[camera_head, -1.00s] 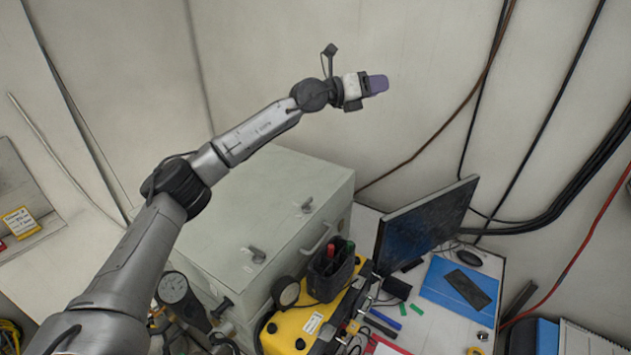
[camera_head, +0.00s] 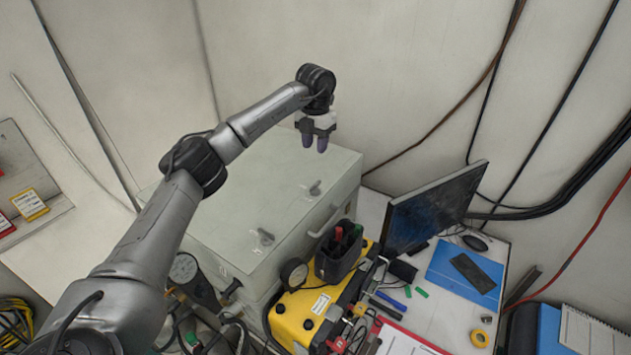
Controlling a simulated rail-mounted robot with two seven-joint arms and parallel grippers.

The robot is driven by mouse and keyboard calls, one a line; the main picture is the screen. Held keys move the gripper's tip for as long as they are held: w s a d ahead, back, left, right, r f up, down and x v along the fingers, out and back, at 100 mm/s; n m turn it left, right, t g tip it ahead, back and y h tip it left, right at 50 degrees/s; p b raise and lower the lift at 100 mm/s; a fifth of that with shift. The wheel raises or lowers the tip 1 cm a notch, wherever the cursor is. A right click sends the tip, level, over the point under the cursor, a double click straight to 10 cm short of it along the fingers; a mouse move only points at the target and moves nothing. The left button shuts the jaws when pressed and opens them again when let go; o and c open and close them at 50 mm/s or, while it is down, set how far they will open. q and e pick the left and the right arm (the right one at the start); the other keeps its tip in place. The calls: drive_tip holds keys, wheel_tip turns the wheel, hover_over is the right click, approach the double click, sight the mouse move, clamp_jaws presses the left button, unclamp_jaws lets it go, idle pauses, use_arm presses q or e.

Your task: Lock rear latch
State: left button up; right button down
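A pale grey-green case (camera_head: 232,210) stands at the centre with a flat lid. Two latches sit along its right edge: the rear latch (camera_head: 314,188) farther back and another latch (camera_head: 264,236) nearer the front. My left gripper (camera_head: 315,148) hangs above the rear part of the lid, pointing down, behind and above the rear latch in the picture. My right gripper is not in view.
A handle (camera_head: 325,222) is on the case's right side. A yellow unit (camera_head: 298,316) with a black tool holder (camera_head: 338,256) stands close in front. A monitor (camera_head: 432,205) is to the right. Cables hang on the wall behind.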

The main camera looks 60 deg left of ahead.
sight(315, 184)
use_arm(q)
wheel_tip(315, 184, down, 13)
drive_tip(key=shift+f+p, duration=0.1)
drive_tip(key=shift+p, duration=0.4)
drive_tip(key=shift+c, duration=0.4)
clamp_jaws()
